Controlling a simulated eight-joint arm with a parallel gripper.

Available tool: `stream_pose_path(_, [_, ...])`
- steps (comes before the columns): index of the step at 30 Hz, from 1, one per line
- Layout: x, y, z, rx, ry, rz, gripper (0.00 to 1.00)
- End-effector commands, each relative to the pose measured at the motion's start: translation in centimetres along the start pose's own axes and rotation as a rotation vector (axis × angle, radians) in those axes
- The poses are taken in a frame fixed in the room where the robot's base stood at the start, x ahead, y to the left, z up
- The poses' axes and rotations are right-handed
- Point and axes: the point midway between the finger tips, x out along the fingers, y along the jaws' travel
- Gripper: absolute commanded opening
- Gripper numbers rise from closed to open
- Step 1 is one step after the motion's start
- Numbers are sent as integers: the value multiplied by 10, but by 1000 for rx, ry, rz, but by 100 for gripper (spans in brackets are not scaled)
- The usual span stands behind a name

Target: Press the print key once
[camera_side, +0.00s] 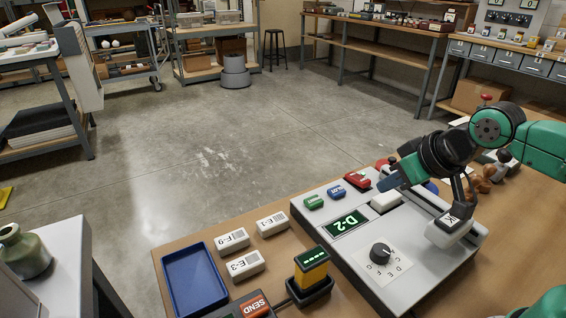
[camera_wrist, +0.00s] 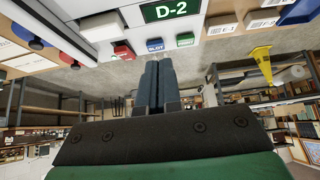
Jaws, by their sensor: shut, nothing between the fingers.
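A pale console (camera_side: 425,262) lies on the wooden bench. Along its far edge are a green key (camera_side: 314,202), a blue key (camera_side: 336,192) and a red key (camera_side: 357,181); the lettering is too small for me to tell which is the print key. The same green (camera_wrist: 185,40), blue (camera_wrist: 154,45) and red (camera_wrist: 123,50) keys show in the wrist view. A display (camera_side: 346,223) reads D-2. My gripper (camera_side: 386,184) is shut and empty, above the console beside the red key. In the wrist view its fingertips (camera_wrist: 158,62) appear just below the blue key.
A white block (camera_side: 385,203), a dial knob (camera_side: 381,252) and a raised part marked K (camera_side: 455,218) stand on the console. White labelled blocks (camera_side: 233,239), a blue tray (camera_side: 176,300), a yellow-black device (camera_side: 311,270) and a SEND unit (camera_side: 255,306) lie left.

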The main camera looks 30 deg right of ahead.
Motion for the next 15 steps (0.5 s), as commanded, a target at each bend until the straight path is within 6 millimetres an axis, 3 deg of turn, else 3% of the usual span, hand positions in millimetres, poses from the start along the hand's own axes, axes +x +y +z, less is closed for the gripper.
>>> stream_pose_path(5, [2, -2, -8, 42, 12, -4, 0])
stream_pose_path(15, [28, -25, -70, 435, 101, -66, 0])
